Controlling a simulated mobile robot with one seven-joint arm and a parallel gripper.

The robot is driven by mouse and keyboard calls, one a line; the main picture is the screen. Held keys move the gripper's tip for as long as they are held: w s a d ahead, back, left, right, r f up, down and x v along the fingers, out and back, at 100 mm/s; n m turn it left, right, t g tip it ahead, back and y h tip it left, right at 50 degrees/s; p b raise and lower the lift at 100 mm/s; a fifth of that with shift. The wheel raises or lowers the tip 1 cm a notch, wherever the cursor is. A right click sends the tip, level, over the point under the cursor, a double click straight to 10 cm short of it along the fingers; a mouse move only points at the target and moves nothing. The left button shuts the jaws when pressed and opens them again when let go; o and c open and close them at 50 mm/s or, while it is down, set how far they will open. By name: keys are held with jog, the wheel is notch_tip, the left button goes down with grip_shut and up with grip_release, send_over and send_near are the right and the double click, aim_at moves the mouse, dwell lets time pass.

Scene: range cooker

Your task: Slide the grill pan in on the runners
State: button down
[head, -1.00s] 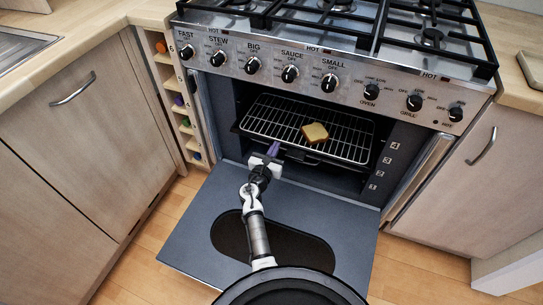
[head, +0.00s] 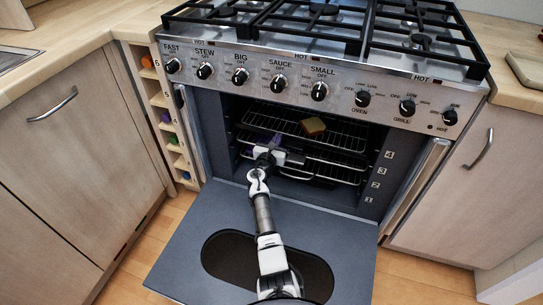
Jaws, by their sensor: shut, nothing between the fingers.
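The grill pan, with its wire rack (head: 345,137), is inside the open oven in the head view, high in the cavity and set back from the opening. A piece of toast or bread (head: 312,127) lies on the rack. My gripper (head: 274,141) has purple fingers and is shut and empty. It reaches into the oven at the left front of the pan, its fingertips at or close to the pan's front edge. I cannot tell whether they touch. My gripper hides part of the pan's left front, and the runner contact is too dark to see.
The oven door (head: 180,235) is folded down flat under my arm. Another wire shelf (head: 335,178) shows lower in the cavity. The oven's numbered right side wall (head: 385,168) stands clear of my gripper. Knobs (head: 320,91) line the panel above.

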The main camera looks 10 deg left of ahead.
aim_at(282, 131)
jog(key=w+b, duration=0.1)
jog(key=w, duration=0.1)
jog(key=w+d+b, duration=0.1)
jog(key=w, duration=0.1)
jog(key=shift+w+f, duration=0.1)
jog(key=shift+w, duration=0.15)
jog(key=shift+w+b, duration=0.25)
jog(key=shift+b, duration=0.15)
jog(key=shift+w+r, duration=0.1)
jog(key=shift+r, duration=0.3)
jog(key=shift+a, duration=0.1)
